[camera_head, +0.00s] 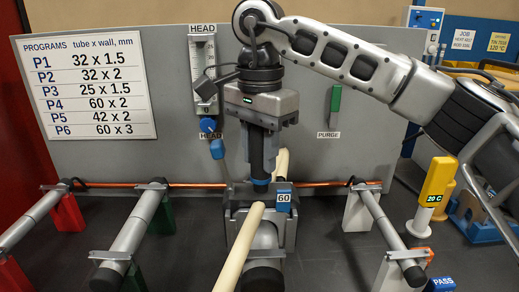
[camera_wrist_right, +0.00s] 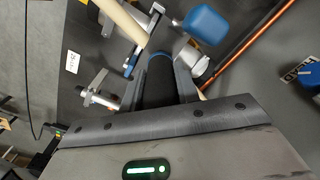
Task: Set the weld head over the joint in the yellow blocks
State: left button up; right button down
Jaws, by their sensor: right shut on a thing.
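My right gripper (camera_head: 262,172) points straight down at the middle of the bench, shut on the dark upright handle of the grey weld head (camera_head: 289,228). The handle also shows in the wrist view (camera_wrist_right: 160,80). The head carries a blue tag marked 60 (camera_head: 284,200). A pale cream tube (camera_head: 240,250) runs from the front to the back at the head; it also shows in the wrist view (camera_wrist_right: 122,20). I cannot tell whether the head sits around the tube or against it. No yellow blocks can be made out, and the joint is hidden. My left gripper is not in view.
Grey tubes lie left (camera_head: 130,232) and right (camera_head: 390,238) on red, green and white blocks. A copper rod (camera_head: 325,184) crosses behind. A grey panel (camera_head: 175,120) stands at the back. A yellow 20 C device (camera_head: 437,187) stands right.

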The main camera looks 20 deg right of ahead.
jog(key=shift+f+b, duration=0.45)
jog(key=shift+f, duration=0.4)
jog(key=c, duration=0.9)
grip_release()
jog(key=shift+c, duration=0.2)
jog(key=shift+f, duration=0.15)
